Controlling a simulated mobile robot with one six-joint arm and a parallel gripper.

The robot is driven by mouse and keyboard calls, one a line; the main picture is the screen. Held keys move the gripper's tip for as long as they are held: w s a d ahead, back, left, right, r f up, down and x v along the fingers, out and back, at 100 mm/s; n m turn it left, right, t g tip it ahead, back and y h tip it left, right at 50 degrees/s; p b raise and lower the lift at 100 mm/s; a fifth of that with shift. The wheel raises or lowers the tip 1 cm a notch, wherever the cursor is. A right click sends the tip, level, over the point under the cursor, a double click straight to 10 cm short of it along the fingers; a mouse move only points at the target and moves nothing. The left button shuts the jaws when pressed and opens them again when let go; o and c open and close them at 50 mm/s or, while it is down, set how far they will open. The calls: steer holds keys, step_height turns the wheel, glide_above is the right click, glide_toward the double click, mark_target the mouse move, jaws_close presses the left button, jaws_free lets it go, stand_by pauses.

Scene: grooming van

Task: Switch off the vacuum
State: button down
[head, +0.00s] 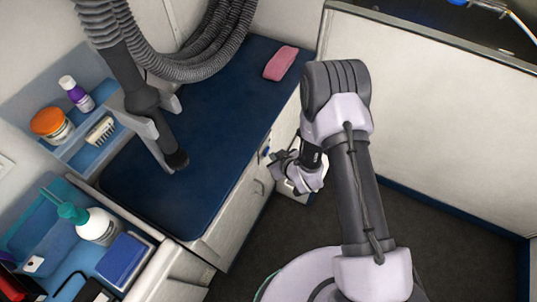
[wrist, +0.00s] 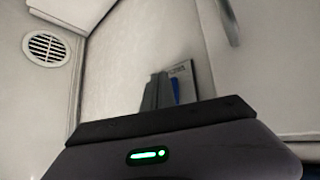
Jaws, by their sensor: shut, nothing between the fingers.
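A vacuum hose (head: 215,50), grey and ribbed, loops above the blue-topped counter. Its dark wand (head: 140,88) hangs in a grey holder on the left. A small plate with a blue part (wrist: 180,82), apparently the vacuum's switch, shows in the wrist view on a pale panel, partly hidden behind my gripper. In the head view a bit of blue (head: 265,153) shows on the cabinet front beside my gripper. My gripper (head: 275,160) is shut and empty, close to that cabinet front. I cannot tell if it touches the switch, or the switch's position.
The blue counter (head: 215,120) holds a pink folded cloth (head: 281,63). A pump bottle (head: 95,225) stands nearer. Dark floor (head: 450,225) is free at right.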

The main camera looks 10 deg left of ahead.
steer(key=shift+d, duration=0.1)
steer(key=shift+s+d+r, duration=0.1)
steer(key=shift+s+d, duration=0.2)
steer(key=shift+d, duration=0.35)
steer(key=d, duration=0.1)
steer(key=s+d, duration=0.1)
steer(key=d, duration=0.2)
steer(key=shift+s+d+r, duration=0.3)
steer(key=shift+s+r, duration=0.05)
steer(key=shift+r, duration=0.05)
